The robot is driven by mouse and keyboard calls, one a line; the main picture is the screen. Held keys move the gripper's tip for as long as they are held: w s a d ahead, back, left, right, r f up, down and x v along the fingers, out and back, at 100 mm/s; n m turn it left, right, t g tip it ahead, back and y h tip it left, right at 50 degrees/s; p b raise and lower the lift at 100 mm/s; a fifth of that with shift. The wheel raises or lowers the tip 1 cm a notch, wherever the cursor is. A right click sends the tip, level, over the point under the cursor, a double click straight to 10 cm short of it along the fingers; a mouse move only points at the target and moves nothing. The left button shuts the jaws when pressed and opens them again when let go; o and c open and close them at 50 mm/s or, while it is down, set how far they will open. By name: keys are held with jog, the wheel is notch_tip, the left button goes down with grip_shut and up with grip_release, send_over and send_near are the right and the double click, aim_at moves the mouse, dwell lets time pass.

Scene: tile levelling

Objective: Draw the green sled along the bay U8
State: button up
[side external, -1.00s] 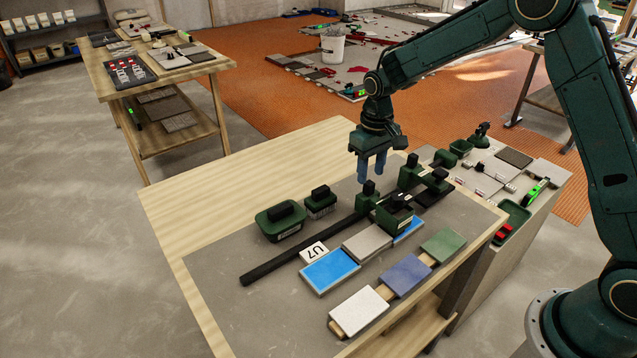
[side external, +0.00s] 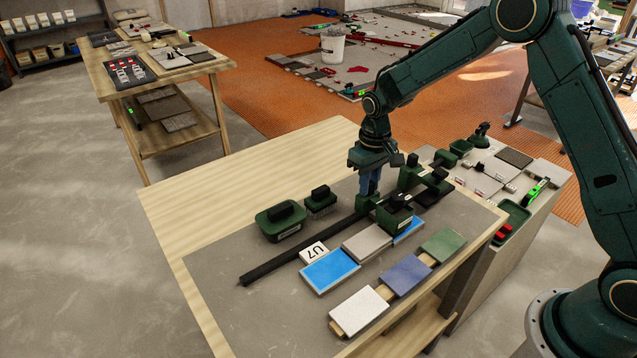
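The green sled (side external: 394,218) is a dark green block with a black top. It sits at the right end of a black rail (side external: 300,250), over the right part of a row of tiles. A green upright grip (side external: 366,203) stands at the sled's rail side. My gripper (side external: 370,190) points down with its blue-grey fingers at this grip, hiding its upper part. I cannot tell whether the fingers are closed on it. The bay's tiles are a blue tile (side external: 330,270), a grey tile (side external: 367,243) and a blue piece (side external: 408,231) partly under the sled. The visible label (side external: 314,252) reads U7, not U8.
Two green-and-black tools, a larger one (side external: 280,220) and a brush-like one (side external: 320,202), stand behind the rail. White (side external: 358,310), blue-violet (side external: 405,277) and green (side external: 443,245) tiles lie on a wooden strip in front. Green blocks (side external: 411,174) stand right of my gripper.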

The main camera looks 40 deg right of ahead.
grip_shut()
jog(key=shift+d, duration=2.7)
jog(key=o, duration=0.6)
grip_release()
jog(key=shift+o, duration=0.2)
jog(key=shift+r, duration=0.1)
notch_tip(320, 180, up, 7)
